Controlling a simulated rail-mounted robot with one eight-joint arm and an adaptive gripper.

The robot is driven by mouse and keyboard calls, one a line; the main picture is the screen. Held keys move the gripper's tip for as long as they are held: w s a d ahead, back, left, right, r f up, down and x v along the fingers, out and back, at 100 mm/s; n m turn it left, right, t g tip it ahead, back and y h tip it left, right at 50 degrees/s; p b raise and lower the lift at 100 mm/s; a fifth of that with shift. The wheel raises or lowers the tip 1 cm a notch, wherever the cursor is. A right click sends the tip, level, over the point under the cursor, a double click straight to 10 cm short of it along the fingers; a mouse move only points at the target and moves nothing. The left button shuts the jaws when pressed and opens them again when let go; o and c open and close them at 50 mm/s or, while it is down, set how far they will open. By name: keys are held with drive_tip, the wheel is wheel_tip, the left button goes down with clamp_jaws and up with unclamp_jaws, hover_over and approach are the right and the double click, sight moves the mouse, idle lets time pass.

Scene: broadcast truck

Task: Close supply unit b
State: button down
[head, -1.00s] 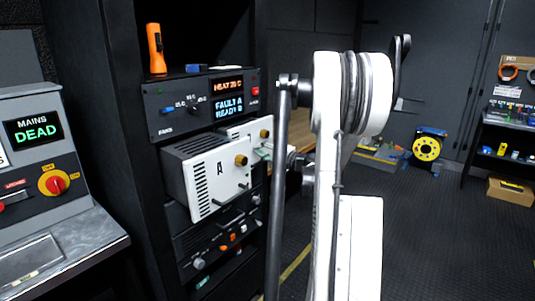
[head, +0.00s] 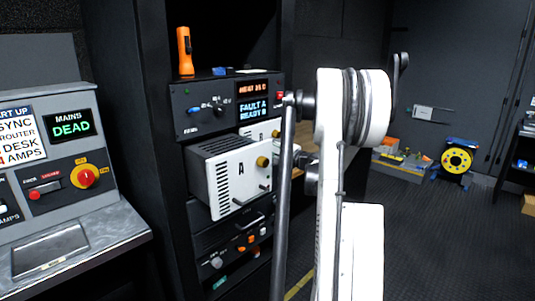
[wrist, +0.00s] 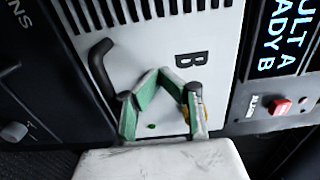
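Supply unit B (wrist: 120,45) fills the wrist view: a white front panel with vent slots, a black bar handle (wrist: 103,70), a letter B and a small green light. My gripper (wrist: 161,74) is in front of this panel, its green fingers angled together with tips meeting, and nothing visible between them. A brass knob shows partly behind the right finger. Whether the tips touch the panel is unclear. In the head view, unit B (head: 258,128) shows only partly, behind unit A; my arm hides my gripper there.
Unit A (head: 238,188) sticks out of the rack just in front of unit B. A display panel (head: 205,105) above reads "FAULT A, READY B". An orange torch (head: 185,52) stands on top. A desk with a "MAINS DEAD" screen (head: 71,126) is at left. Floor is open at right.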

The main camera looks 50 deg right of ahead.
drive_tip(key=shift+w+d, duration=0.1)
drive_tip(key=shift+w, duration=0.05)
drive_tip(key=s+a, duration=0.1)
drive_tip(key=s, duration=1.3)
drive_tip(key=shift+a, duration=0.4)
